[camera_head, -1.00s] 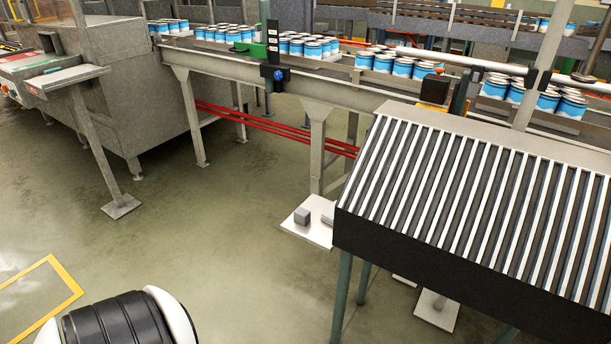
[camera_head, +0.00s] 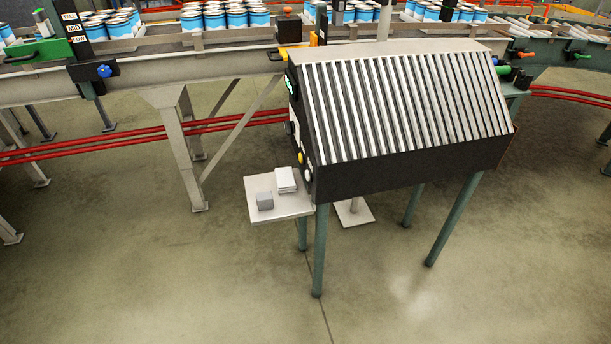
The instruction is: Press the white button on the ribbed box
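The ribbed box (camera_head: 420,163) stands right of centre on green legs, with a black body and a slanted top of light and dark ribs. Its narrow left end face is seen at a steep angle. On that face are a white button (camera_head: 308,175) low down, a yellow button (camera_head: 301,158) just above it, and a small green lit display (camera_head: 290,84) higher up. Neither of my grippers shows in this view.
A small shelf (camera_head: 280,208) with a grey block (camera_head: 265,201) and a white block (camera_head: 286,180) juts out left of the box. A conveyor (camera_head: 215,69) carrying blue-and-white cans runs behind. Red rails (camera_head: 140,137) run below it. The floor in front is clear.

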